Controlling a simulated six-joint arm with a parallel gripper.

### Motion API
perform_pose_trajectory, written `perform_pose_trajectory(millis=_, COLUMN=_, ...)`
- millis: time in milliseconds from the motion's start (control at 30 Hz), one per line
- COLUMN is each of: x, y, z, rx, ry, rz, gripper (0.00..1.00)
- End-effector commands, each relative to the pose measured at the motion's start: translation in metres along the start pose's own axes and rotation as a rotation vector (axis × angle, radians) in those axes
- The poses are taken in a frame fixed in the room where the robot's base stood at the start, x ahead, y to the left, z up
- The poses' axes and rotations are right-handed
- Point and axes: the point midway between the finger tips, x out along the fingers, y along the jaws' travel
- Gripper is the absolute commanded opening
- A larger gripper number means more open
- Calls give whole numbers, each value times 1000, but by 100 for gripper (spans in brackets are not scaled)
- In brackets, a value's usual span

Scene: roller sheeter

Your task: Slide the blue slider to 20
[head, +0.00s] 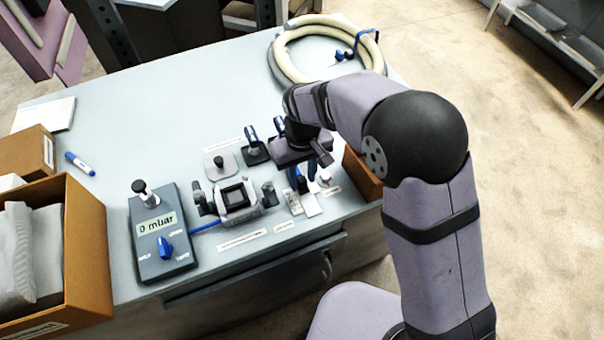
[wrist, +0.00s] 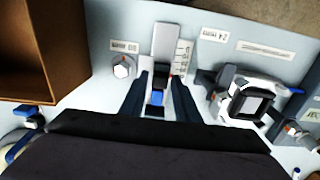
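The blue slider (wrist: 156,98) sits low on a narrow upright pale track (wrist: 166,42) in the wrist view. A printed scale (wrist: 183,62) runs along the right side of the track; its numbers are too small to read. My gripper (wrist: 161,80) has its two dark fingers on either side of the slider, with gaps visible, so it looks open. In the head view my gripper (head: 302,178) hangs over the track's plate (head: 311,205) at the table's front right and hides most of the slider. Whether the fingers touch the slider cannot be told.
A hex knob (wrist: 123,67) stands left of the track, and a square-framed roller device (wrist: 248,102) stands right. A control box reading 0 mbar (head: 160,235) is at the front left.

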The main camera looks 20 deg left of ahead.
Motion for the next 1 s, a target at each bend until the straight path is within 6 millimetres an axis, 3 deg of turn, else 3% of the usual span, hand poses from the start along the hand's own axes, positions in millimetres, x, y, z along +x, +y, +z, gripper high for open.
perform_pose_trajectory(millis=33, x=0, y=0, z=0, rx=0, ry=0, rz=0, gripper=16)
perform_pose_trajectory(millis=100, x=0, y=0, z=0, rx=0, ry=0, rz=0, gripper=0)
perform_pose_trajectory(millis=267, x=0, y=0, z=1, rx=0, ry=0, rz=0, gripper=0)
perform_pose_trajectory(millis=600, x=0, y=0, z=25, rx=0, ry=-2, rz=0, gripper=0)
perform_pose_trajectory(millis=867, x=0, y=0, z=25, rx=0, ry=0, rz=0, gripper=0)
perform_pose_trajectory(millis=900, x=0, y=0, z=25, rx=0, ry=0, rz=0, gripper=26)
perform_pose_trajectory(millis=967, x=0, y=0, z=25, rx=0, ry=0, rz=0, gripper=38)
perform_pose_trajectory(millis=1000, x=0, y=0, z=25, rx=0, ry=0, rz=0, gripper=38)
